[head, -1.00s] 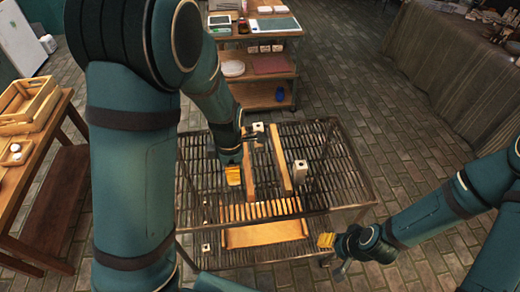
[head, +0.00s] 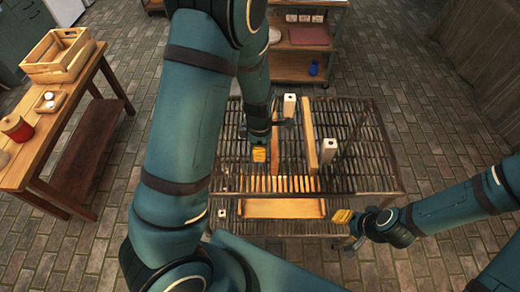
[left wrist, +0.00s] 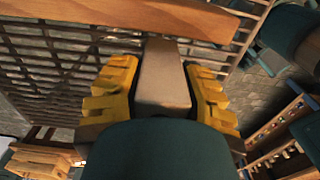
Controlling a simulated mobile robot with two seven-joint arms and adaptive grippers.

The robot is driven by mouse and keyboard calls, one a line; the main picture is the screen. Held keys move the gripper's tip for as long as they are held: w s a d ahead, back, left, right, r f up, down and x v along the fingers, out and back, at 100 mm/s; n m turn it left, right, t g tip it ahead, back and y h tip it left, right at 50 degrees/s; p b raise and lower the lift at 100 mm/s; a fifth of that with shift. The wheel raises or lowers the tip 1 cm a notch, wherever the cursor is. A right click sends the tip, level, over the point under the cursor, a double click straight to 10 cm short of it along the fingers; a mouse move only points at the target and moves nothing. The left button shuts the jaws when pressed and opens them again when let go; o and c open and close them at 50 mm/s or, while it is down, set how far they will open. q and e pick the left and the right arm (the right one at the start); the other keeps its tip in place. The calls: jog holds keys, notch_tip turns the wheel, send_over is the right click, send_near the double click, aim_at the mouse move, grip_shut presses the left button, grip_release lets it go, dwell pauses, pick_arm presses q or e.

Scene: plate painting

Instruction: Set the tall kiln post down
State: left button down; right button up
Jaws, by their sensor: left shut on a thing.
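In the left wrist view, my left gripper (left wrist: 163,98) is shut on a pale kiln post (left wrist: 163,78), with a yellow finger on each side of it. The post's far end lies near a long wooden bar (left wrist: 130,14); I cannot tell whether they touch. In the head view, the left gripper (head: 266,146) is over the left part of the slatted rack (head: 375,170), and its arm hides much of it. A pale post (head: 289,103) shows right beside it; I cannot tell if this is the held one. My right gripper (head: 344,217) is off the rack's front edge.
Another pale post (head: 327,152) stands on the rack, right of an upright wooden board (head: 308,132). A small block (head: 222,213) is at the front left. A wooden table (head: 45,150) with a crate (head: 58,58) is on the left. A shelf cart (head: 310,68) stands behind.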

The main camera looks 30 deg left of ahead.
pick_arm(q)
jog(key=shift+w+f, duration=0.15)
jog(key=shift+f, duration=0.6)
jog(key=shift+r, duration=0.1)
jog(key=c, duration=0.7)
grip_release()
jog(key=shift+f, duration=0.2)
notch_tip(320, 180, up, 12)
jog(key=p, duration=0.2)
jog(key=shift+r+p, duration=0.25)
jog(key=shift+p, duration=0.15)
